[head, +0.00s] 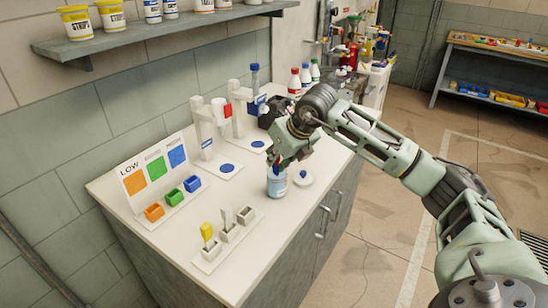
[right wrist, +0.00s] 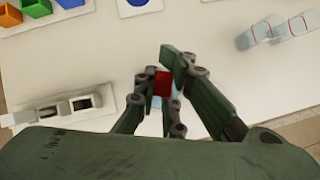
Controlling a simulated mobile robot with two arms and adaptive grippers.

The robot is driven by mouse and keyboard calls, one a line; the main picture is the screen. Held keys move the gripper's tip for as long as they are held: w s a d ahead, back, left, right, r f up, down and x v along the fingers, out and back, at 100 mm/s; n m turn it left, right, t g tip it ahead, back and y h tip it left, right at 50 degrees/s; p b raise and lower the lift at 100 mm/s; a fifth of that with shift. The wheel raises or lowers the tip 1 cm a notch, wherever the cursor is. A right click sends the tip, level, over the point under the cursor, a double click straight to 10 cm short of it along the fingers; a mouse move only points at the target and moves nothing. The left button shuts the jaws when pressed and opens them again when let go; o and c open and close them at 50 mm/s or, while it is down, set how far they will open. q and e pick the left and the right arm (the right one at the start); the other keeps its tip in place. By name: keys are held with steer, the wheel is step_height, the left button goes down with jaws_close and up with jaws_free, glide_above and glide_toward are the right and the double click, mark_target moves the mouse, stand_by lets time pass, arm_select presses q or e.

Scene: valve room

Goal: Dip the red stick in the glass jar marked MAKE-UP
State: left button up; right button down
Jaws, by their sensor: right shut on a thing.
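My right gripper (head: 283,162) is directly above a pale blue glass jar (head: 277,186) on the white counter, its fingertips close to the jar's mouth. The jar has a label whose words I cannot read. In the right wrist view the fingers (right wrist: 165,88) are closed around a red stick (right wrist: 162,82), with pale blue showing just beyond it. The red stick is hidden in the head view, so I cannot tell whether its lower end is inside the jar. My left gripper is not in view.
A white holder (head: 207,262) with yellow and pale sticks stands at the front. Small coloured bins (head: 174,197), a LOW colour chart (head: 133,207) and two white stands (head: 205,135) stand to the left and behind.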

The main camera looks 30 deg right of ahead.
steer(key=shift+w+r+p, duration=0.1)
steer(key=shift+r+p, duration=2.5)
steer(key=shift+r, duration=1.95)
